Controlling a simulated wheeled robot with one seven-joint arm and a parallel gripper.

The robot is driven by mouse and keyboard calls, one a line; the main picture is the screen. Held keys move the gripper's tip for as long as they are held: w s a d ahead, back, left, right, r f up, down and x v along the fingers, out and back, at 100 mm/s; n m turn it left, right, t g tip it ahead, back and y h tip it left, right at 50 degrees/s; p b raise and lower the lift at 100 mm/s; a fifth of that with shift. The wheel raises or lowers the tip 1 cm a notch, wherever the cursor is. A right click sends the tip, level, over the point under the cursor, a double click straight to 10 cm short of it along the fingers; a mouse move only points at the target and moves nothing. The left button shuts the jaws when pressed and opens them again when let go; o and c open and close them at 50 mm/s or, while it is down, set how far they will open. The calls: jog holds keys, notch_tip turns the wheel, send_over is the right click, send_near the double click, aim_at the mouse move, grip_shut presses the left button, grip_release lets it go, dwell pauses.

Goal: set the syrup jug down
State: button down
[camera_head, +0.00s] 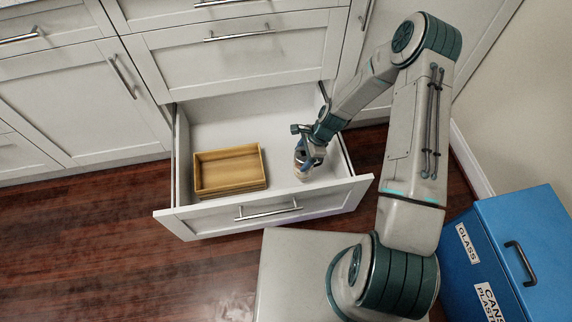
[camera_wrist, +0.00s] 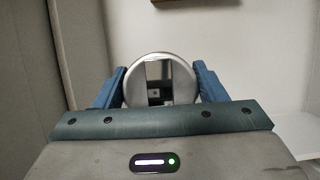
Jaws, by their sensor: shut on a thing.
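My gripper (camera_head: 311,152) is shut on the syrup jug (camera_head: 303,167), inside the open drawer at its right side. The jug looks small and upright in the head view, partly covered by my fingers. In the wrist view its round shiny top (camera_wrist: 161,80) sits between the two blue fingers of my gripper (camera_wrist: 160,88). The jug is low, close to the drawer floor; I cannot tell whether it touches it.
The open white drawer (camera_head: 281,216) also holds a wooden box (camera_head: 229,171) at left, with free floor between box and jug. The drawer's right wall is close to my gripper. A blue recycling bin (camera_head: 519,249) stands at right.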

jog(key=shift+f+b, duration=0.8)
jog(key=shift+f, duration=2.6)
jog(key=shift+f, duration=0.15)
jog(key=shift+c, duration=1.5)
grip_release()
